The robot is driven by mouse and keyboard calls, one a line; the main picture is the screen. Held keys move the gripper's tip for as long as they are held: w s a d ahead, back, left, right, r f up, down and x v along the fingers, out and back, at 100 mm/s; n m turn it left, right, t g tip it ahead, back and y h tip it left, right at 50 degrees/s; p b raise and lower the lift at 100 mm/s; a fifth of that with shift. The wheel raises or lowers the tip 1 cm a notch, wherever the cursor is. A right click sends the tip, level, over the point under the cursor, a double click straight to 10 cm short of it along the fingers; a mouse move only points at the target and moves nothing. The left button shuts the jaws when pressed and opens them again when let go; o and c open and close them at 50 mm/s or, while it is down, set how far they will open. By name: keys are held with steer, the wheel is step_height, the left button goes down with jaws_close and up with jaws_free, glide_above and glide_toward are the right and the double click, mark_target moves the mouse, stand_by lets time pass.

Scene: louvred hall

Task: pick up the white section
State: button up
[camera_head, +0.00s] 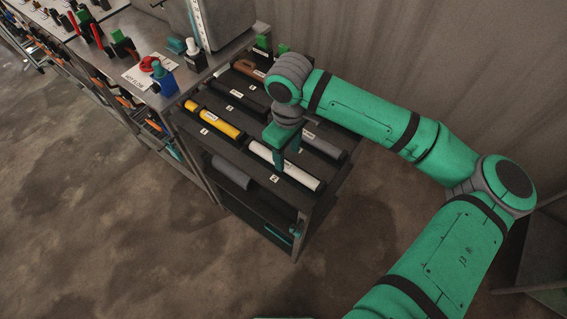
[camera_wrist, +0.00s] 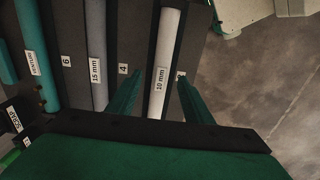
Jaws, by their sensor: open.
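The white section (camera_head: 303,178) is a straight white tube lying in a dark slot of the rack near its front edge in the head view. In the wrist view the white section (camera_wrist: 168,38) runs upright in the picture and bears a "10 mm" label. My gripper (camera_head: 281,158) is over the middle of the tube and hides part of it in the head view. In the wrist view my gripper (camera_wrist: 160,77) is open, with one green finger on each side of the tube. I cannot tell how far the fingertips are above the rack.
The dark rack (camera_head: 225,150) also holds a yellow tube (camera_head: 217,121) and a grey tube (camera_wrist: 96,45) labelled "15 mm". A grey cylinder (camera_head: 231,172) lies on a lower shelf. A bench with tools stands at the left. The concrete floor (camera_head: 110,235) in front is clear.

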mark_target(287, 164)
steer(key=shift+s+f, duration=0.1)
steer(key=shift+f, duration=2.3)
steer(key=shift+c, duration=0.3)
jaws_close()
